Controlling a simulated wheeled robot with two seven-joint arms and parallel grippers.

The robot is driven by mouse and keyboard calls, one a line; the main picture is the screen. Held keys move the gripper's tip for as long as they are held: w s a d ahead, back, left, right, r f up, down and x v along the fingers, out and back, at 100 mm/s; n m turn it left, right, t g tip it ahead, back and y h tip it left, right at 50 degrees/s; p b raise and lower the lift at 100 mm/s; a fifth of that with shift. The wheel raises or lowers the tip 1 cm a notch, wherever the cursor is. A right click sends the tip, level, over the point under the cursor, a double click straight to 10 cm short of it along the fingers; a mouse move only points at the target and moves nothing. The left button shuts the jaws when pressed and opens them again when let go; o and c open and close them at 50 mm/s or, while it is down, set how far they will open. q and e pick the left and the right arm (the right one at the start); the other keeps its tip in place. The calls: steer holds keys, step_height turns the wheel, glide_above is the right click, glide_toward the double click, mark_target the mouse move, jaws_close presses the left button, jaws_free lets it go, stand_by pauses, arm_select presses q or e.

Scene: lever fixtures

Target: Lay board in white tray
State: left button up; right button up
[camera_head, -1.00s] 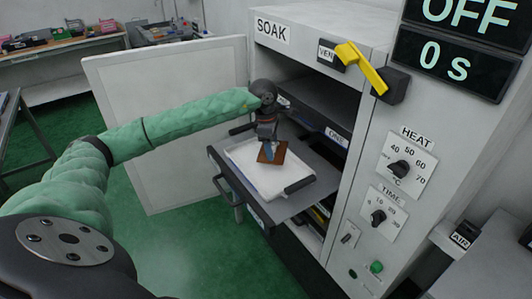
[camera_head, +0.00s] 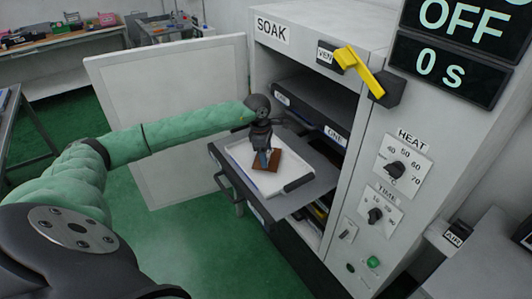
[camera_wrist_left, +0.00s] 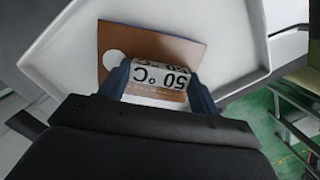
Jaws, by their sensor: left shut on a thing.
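The brown board (camera_head: 258,168) is over the white tray (camera_head: 286,181) in the head view; I cannot tell whether it touches the tray floor. My left gripper (camera_head: 263,157) is above the tray with its blue fingers shut on the board. In the left wrist view the board (camera_wrist_left: 185,50) has a pale round spot and a white label reading 50 °C between the gripper's fingers (camera_wrist_left: 158,90). The tray (camera_wrist_left: 225,30) lies behind it with its raised rim showing. My right gripper is not in view.
The tray rests on a dark pulled-out shelf (camera_head: 312,197) of the SOAK oven (camera_head: 310,24). The oven's white door (camera_head: 165,110) stands open at the left. A yellow lever (camera_head: 360,70), dials and an OFF display are on the right panel.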

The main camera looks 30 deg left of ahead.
arm_select(q)
steer(key=shift+f, duration=0.1)
steer(key=o, duration=1)
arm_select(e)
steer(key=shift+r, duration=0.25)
arm_select(q)
steer(key=shift+a+r, duration=0.1)
steer(key=shift+r, duration=0.25)
steer(key=r+b, duration=0.1)
steer(key=r, duration=0.2)
steer(key=a+r+b, duration=0.1)
steer(key=r+b, duration=0.1)
steer(key=r, duration=0.2)
steer(key=r+b, duration=0.2)
steer(key=r, duration=0.2)
steer(key=shift+s+a+r, duration=0.25)
steer(key=shift+s, duration=0.05)
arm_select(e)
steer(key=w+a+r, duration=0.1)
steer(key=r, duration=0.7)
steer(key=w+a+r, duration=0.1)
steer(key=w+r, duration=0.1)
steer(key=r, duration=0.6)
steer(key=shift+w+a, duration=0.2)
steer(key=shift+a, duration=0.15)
